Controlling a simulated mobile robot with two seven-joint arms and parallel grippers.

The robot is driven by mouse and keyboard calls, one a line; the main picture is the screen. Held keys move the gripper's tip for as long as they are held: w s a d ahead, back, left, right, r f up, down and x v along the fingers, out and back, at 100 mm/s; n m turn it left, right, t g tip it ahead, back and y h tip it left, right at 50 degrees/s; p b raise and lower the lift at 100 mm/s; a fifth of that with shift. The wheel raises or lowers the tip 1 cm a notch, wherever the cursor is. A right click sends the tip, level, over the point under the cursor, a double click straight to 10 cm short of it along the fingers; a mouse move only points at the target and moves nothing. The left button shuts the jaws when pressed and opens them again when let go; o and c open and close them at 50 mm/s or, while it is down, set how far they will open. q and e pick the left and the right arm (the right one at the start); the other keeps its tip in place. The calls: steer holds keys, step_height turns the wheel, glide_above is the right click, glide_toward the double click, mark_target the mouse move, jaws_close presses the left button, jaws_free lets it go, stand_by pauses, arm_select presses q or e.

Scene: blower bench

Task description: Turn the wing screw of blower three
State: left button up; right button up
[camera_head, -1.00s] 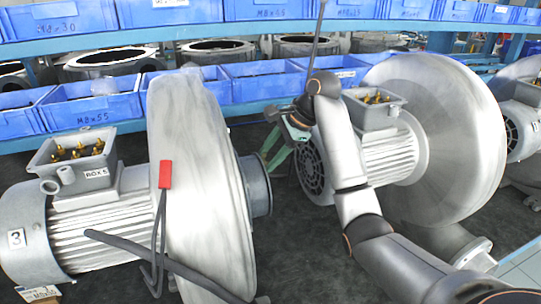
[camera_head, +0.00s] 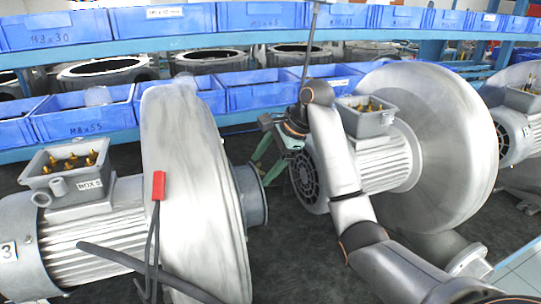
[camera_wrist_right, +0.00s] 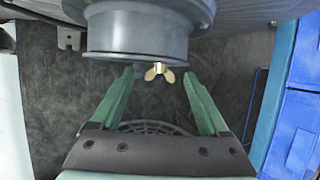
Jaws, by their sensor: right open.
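Blower three (camera_head: 195,190), a large silver blower whose motor carries a partly cut-off "3" label, fills the left of the head view. Its grey outlet collar (camera_head: 252,195) faces right; the collar (camera_wrist_right: 140,30) also shows at the top of the right wrist view. The brass wing screw (camera_wrist_right: 160,71) sticks out below the collar rim. My right gripper (camera_wrist_right: 159,80) is open, its green fingers on either side of the wing screw with gaps visible. In the head view my right gripper (camera_head: 262,172) is beside the collar, and the screw cannot be made out there. My left gripper is not in view.
A second blower (camera_head: 430,150) stands right of my right arm, with another at the right edge. Blue bins (camera_head: 85,122) line the shelves behind. Dark bench surface (camera_head: 290,245) lies clear between the two blowers.

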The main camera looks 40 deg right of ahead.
steer(key=v, duration=1.2)
steer(key=shift+r, duration=0.15)
steer(key=shift+d, duration=0.1)
